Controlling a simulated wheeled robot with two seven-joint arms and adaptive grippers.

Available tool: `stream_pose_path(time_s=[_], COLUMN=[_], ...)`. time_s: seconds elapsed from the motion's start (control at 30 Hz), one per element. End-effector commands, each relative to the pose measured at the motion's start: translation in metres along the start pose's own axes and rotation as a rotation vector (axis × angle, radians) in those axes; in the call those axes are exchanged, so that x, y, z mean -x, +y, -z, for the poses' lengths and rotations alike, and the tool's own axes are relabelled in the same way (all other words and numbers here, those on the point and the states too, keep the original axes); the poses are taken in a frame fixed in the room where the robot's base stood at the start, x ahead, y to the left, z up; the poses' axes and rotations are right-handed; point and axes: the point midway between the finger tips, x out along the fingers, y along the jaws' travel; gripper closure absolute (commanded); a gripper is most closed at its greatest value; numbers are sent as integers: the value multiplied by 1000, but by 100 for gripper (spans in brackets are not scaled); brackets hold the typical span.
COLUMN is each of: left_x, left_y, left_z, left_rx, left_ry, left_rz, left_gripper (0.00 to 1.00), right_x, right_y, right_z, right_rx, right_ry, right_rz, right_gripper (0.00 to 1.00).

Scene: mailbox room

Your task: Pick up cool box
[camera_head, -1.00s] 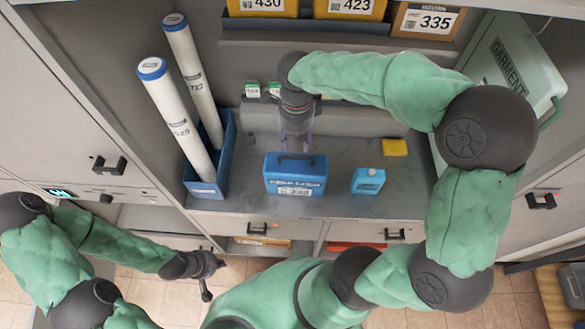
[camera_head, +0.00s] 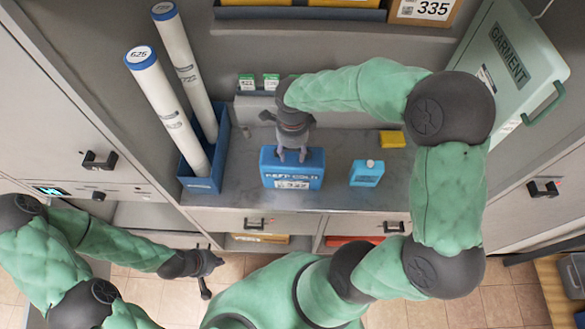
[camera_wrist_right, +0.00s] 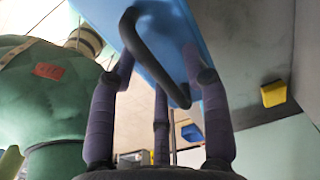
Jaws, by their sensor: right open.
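The cool box (camera_head: 292,172) is a blue box lettered "KEEP COLD" with a white label, upright on the grey counter. In the right wrist view its blue side (camera_wrist_right: 160,28) and black handle (camera_wrist_right: 150,55) show close up. My right gripper (camera_head: 292,156) reaches down over the box top from behind. In the wrist view its purple fingers (camera_wrist_right: 160,85) are apart, around the handle, not closed on it. My left gripper (camera_head: 214,275) hangs low at the left, well away from the box; its fingers look spread and empty.
A blue bin (camera_head: 203,180) with two white tubes (camera_head: 166,115) stands left. A pale green GARMENT case (camera_head: 510,65) leans at the right. Drawers (camera_head: 245,222) lie below the counter.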

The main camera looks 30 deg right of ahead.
Motion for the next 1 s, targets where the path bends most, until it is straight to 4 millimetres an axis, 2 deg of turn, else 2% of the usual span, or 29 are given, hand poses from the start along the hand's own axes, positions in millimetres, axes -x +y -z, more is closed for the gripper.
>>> stream_pose_path(time_s=[0.1, 0.13, 0.3, 0.73, 0.87, 1.0], left_x=[1, 1, 1, 2, 5, 10], left_y=[0, 0, 0, 0, 2, 4], left_z=[0, 0, 0, 0, 0, 0], left_rx=[0, 0, 0, 0, 0, 0], left_ry=[0, 0, 0, 0, 0, 0], left_rz=[0, 0, 0, 0, 0, 0], left_gripper=[100, 100, 100, 100, 100, 100], right_x=[1, 1, 1, 6, 22, 46], right_y=[0, 0, 0, -1, -2, -2], right_z=[0, 0, 0, -1, -1, -1], right_rx=[0, 0, 0, 0, -1, 0], right_ry=[-1, -1, -1, -3, -4, -5], right_rz=[1, 1, 1, 4, 7, 9], right_gripper=[52, 55, 100, 100, 100, 100])
